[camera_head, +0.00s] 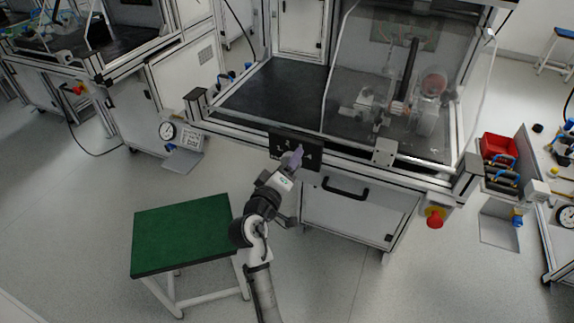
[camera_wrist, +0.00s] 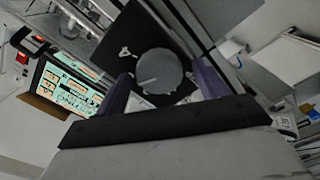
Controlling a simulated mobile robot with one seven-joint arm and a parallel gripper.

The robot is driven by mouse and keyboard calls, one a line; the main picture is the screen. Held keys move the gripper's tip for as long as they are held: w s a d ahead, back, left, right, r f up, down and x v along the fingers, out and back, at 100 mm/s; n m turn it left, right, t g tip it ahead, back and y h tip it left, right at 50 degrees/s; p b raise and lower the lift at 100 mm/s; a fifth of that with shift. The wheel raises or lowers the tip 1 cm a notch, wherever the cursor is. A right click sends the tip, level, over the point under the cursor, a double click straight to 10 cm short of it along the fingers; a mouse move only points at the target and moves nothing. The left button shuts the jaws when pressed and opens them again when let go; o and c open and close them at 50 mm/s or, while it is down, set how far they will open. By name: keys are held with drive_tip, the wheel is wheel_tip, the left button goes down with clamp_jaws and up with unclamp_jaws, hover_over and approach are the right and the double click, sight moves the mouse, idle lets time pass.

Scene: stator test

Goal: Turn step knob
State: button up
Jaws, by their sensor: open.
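The step knob (camera_wrist: 160,74) is a round grey dial with a light pointer line in the wrist view. It sits on a black panel (camera_wrist: 148,32) with white marks. The panel (camera_head: 312,156) is on the front edge of the workbench in the head view, where my gripper covers the knob. My gripper (camera_head: 294,160) is right at the panel. In the wrist view my gripper (camera_wrist: 161,80) has its purple fingers apart, one on each side of the knob. I cannot tell whether either finger touches it.
Clear guarding (camera_head: 350,70) stands over the bench (camera_head: 265,98). A black drawer handle (camera_head: 345,188) is below the panel, and a red emergency button (camera_head: 435,218) is right of it. A green-topped stool (camera_head: 182,235) stands left of my arm. A lit screen (camera_wrist: 68,88) shows in the wrist view.

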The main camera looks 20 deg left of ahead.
drive_tip(key=s+b, duration=0.3)
drive_tip(key=s, duration=1)
drive_tip(key=shift+s+a, duration=0.25)
drive_tip(key=shift+s, duration=0.15)
